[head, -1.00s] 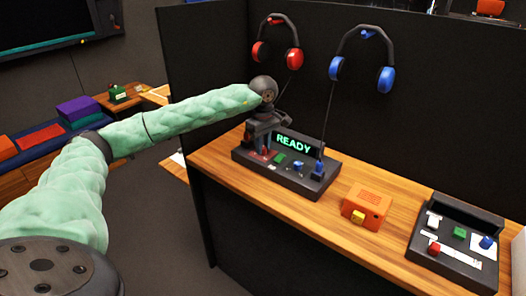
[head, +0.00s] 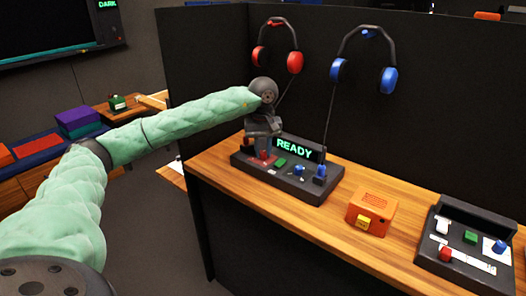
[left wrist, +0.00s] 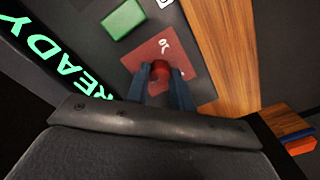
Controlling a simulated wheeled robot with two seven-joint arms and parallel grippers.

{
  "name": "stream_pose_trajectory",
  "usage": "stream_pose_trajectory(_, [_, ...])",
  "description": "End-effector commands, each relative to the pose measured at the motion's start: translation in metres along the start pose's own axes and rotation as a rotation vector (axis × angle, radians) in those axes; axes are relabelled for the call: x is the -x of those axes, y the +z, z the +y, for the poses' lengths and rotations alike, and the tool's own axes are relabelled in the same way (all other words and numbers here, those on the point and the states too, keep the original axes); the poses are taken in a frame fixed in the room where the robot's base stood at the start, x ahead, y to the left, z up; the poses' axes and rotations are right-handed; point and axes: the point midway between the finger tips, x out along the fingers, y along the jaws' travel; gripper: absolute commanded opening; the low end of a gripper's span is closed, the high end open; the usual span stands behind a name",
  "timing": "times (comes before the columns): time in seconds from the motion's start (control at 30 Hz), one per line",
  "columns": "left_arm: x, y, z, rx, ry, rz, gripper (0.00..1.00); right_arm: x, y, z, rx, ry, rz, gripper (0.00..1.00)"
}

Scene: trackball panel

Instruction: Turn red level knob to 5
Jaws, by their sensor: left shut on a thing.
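The red level knob (left wrist: 161,68) stands on a red plate (left wrist: 178,62) with small white marks that I cannot read surely. My left gripper (left wrist: 161,80) is shut on the knob, with one dark finger on each side. In the head view the left gripper (head: 264,152) reaches down to the left end of the dark panel (head: 300,190) and hides most of the knob. The red plate (head: 262,163) shows partly there. The panel's display (head: 296,148) reads READY in green. My right gripper is not in view.
On the same panel sit a green button (head: 281,162) and a blue knob (head: 320,170). An orange box (head: 371,211) and a second panel (head: 462,262) stand to the right on the wooden desk (head: 225,185). Red headphones (head: 294,62) and blue headphones (head: 388,80) hang on the dark partition behind.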

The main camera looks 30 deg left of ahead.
Motion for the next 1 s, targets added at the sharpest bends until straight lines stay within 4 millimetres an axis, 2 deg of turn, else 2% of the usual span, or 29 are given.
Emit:
stream_pose_trajectory(0.43, [0.001, -0.001, 0.0, -0.006, 0.001, 0.002, 0.0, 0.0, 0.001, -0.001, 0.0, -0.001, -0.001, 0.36])
stream_pose_trajectory(0.47, [0.001, -0.001, 0.0, -0.006, 0.001, 0.002, 0.29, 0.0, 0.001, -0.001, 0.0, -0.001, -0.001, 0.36])
stream_pose_trajectory(0.53, [0.001, -0.001, 0.0, -0.006, 0.001, 0.001, 0.42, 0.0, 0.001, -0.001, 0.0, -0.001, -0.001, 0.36])
stream_pose_trajectory(0.57, [0.001, -0.001, 0.0, -0.006, 0.001, 0.001, 0.45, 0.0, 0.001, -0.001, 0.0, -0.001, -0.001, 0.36])
stream_pose_trajectory(0.83, [0.001, 0.0, 0.0, -0.006, 0.001, 0.001, 0.45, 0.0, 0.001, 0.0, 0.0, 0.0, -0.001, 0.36])
stream_pose_trajectory(1.0, [0.014, -0.001, 0.001, -0.006, 0.003, 0.002, 0.45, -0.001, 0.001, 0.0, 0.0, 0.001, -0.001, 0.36])
